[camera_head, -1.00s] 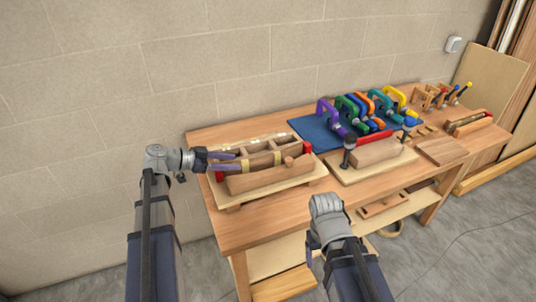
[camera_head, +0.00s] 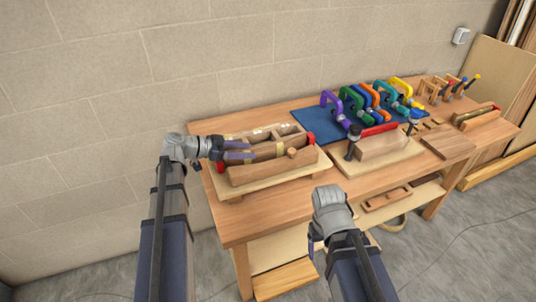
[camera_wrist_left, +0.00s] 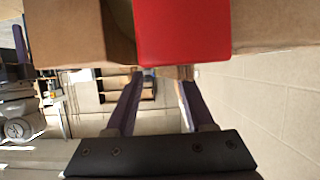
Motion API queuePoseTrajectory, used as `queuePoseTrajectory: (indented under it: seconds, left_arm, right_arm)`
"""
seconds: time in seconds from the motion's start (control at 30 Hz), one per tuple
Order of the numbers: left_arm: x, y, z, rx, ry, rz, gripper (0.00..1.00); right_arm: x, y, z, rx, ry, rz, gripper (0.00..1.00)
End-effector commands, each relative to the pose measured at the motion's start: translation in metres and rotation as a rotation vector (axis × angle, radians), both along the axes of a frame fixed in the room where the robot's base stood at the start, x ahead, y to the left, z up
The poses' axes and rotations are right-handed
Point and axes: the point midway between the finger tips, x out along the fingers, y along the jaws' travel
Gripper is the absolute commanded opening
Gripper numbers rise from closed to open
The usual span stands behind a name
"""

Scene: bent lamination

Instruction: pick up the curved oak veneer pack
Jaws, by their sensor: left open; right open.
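The curved oak veneer pack (camera_head: 267,152) is a long brown strip with tan bands. It lies in a wooden form (camera_head: 275,168) on a pale base board at the left end of the bench. My left gripper (camera_head: 251,151) is open at the left end of the form, its purple fingers over part of the pack; whether they straddle it or are above it I cannot tell. In the left wrist view, the open fingers (camera_wrist_left: 157,75) have clear space between them, below a red block (camera_wrist_left: 182,30) and brown wood. My right gripper (camera_head: 314,240) is open in front of the bench, apart from everything.
A second form (camera_head: 382,147) with dark clamps stands to the right. Several coloured clamps (camera_head: 366,100) lie on a blue mat (camera_head: 312,121) behind. A flat wooden block (camera_head: 450,147) lies further right. The bench's front left corner (camera_head: 228,235) is bare.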

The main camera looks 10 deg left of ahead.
Motion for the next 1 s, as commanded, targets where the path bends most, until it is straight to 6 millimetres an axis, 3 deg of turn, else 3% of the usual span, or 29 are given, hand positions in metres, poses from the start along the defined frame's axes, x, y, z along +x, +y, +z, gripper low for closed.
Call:
queuePoseTrajectory:
  seconds: [0.2,0.47,0.93,1.0]
  left_arm:
    - [0.016,-0.025,-0.015,0.001,0.001,-0.003,0.53]
    - [0.018,-0.030,-0.016,0.003,0.004,-0.006,0.53]
    - [0.016,-0.032,-0.017,0.002,0.007,-0.011,0.01]
    - [0.015,-0.032,-0.017,0.002,0.007,-0.011,0.00]
  right_arm:
    - [0.000,0.000,-0.015,0.000,0.000,0.000,0.77]
    - [0.000,0.000,-0.015,0.000,0.000,0.000,0.77]
    - [0.000,0.000,-0.016,0.000,0.000,0.000,0.77]
    - [0.000,0.000,-0.016,0.000,0.000,0.000,0.77]
